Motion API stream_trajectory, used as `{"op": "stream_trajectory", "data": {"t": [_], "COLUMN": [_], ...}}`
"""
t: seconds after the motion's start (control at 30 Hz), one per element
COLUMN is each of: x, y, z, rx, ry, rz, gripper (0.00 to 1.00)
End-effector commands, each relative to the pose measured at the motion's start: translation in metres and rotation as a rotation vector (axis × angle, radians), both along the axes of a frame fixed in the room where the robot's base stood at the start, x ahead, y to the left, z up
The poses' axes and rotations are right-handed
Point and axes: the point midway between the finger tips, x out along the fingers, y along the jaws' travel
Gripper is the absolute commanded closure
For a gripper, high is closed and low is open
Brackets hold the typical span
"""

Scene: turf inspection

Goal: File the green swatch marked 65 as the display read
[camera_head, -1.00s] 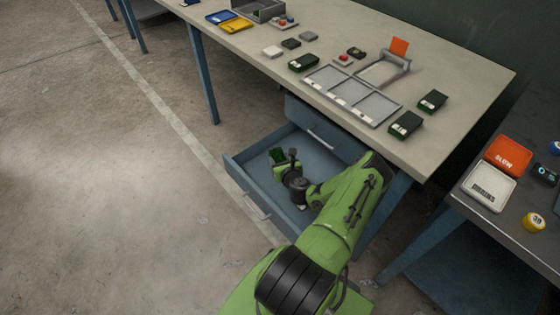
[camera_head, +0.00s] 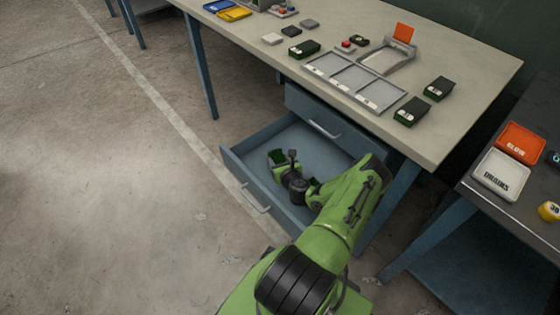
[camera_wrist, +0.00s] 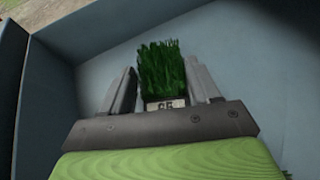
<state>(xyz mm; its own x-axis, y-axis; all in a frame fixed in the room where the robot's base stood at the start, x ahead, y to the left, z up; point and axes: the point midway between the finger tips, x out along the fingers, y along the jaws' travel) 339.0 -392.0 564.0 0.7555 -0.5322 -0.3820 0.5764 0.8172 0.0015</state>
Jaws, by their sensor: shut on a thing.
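A green swatch (camera_wrist: 162,72) of grass-like pile is between the two fingers of my gripper (camera_wrist: 163,88) in the wrist view. Its small white label reads what looks like 65. In the head view the swatch (camera_head: 278,156) and my gripper (camera_head: 284,162) are inside the open blue drawer (camera_head: 238,163), under the bench. My gripper is shut on the swatch. Whether the swatch touches the drawer floor cannot be told. On the right bench lie an orange tray marked SLOW (camera_head: 521,137) and a white tray marked DRAINS (camera_head: 485,176). A dark device (camera_head: 553,157) is partly cut off; its reading is illegible.
A grey tray with three compartments (camera_head: 342,92) lies on the bench (camera_head: 470,75). Dark green-edged swatches (camera_head: 412,112), (camera_head: 438,88) and (camera_head: 304,50) lie around it. A grey frame with an orange flag (camera_head: 403,33) stands behind. Drawer walls surround my gripper.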

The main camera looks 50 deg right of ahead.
Motion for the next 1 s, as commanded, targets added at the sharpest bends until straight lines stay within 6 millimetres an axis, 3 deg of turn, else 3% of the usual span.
{"op": "stream_trajectory", "data": {"t": [0.3, 0.33, 0.53, 0.83, 1.0], "x": [0.0, 0.0, 0.0, -0.003, -0.028], "y": [0.0, 0.0, 0.0, 0.002, 0.02], "z": [-0.007, -0.008, -0.007, -0.005, 0.009], "rx": [0.0, 0.0, 0.0, 0.002, 0.008], "ry": [0.0, 0.0, 0.0, 0.0, 0.0], "rz": [0.001, 0.001, 0.001, 0.001, -0.003], "gripper": [0.71, 0.37, 0.09, 0.09, 0.09]}}
